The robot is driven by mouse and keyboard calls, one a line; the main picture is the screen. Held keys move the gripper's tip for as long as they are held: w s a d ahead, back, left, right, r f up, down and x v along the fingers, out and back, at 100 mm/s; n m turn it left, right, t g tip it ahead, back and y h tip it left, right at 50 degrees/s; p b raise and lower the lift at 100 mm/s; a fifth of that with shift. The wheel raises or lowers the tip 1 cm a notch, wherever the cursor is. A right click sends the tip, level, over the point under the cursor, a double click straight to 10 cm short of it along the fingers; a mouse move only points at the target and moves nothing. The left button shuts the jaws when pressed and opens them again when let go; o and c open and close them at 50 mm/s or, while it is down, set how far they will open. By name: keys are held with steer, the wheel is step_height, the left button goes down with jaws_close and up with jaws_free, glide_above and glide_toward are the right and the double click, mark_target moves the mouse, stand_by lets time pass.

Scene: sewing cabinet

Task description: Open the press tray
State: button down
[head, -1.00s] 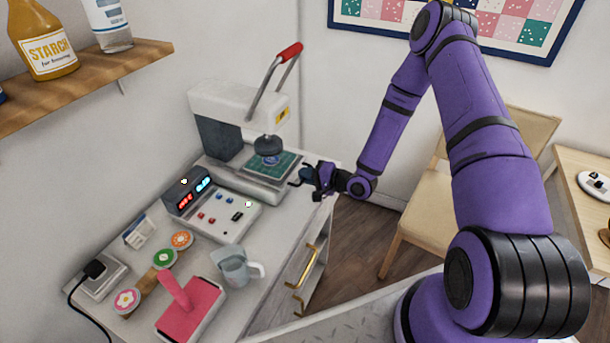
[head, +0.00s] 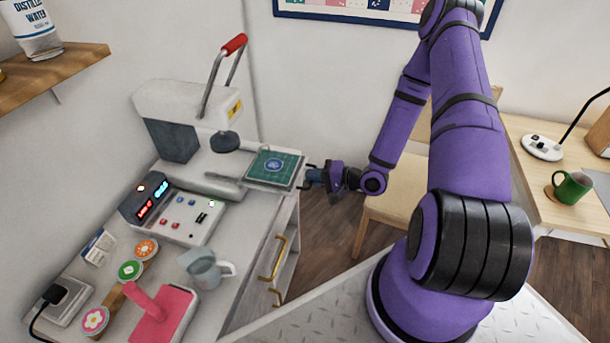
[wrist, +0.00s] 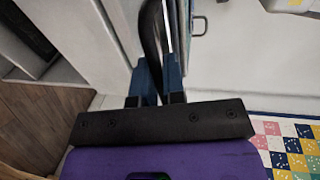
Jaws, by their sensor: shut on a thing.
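The heat press (head: 185,120) stands at the back of the cabinet top, with its red-tipped lever (head: 225,60) raised. Its round dark upper plate (head: 225,142) hangs to the left of the press tray (head: 256,182). The tray is pulled out to the right, and a green mat with a round blue emblem (head: 273,165) lies on it. My gripper (head: 312,177) is at the tray's right end, shut on the tray handle. In the wrist view, the blue fingers (wrist: 157,80) close around a dark curved bar, the tray handle (wrist: 152,35).
Brass drawer handles (head: 272,258) stick out in front. A chair (head: 395,200) stands behind my arm.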

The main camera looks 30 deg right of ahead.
stand_by(0.3)
steer(key=c, duration=1.2)
jaws_free()
steer(key=shift+c, duration=0.2)
steer(key=shift+d, duration=0.1)
steer(key=v, duration=1)
steer(key=shift+s+d, duration=0.25)
steer(key=shift+s, duration=0.05)
steer(key=shift+r, duration=0.1)
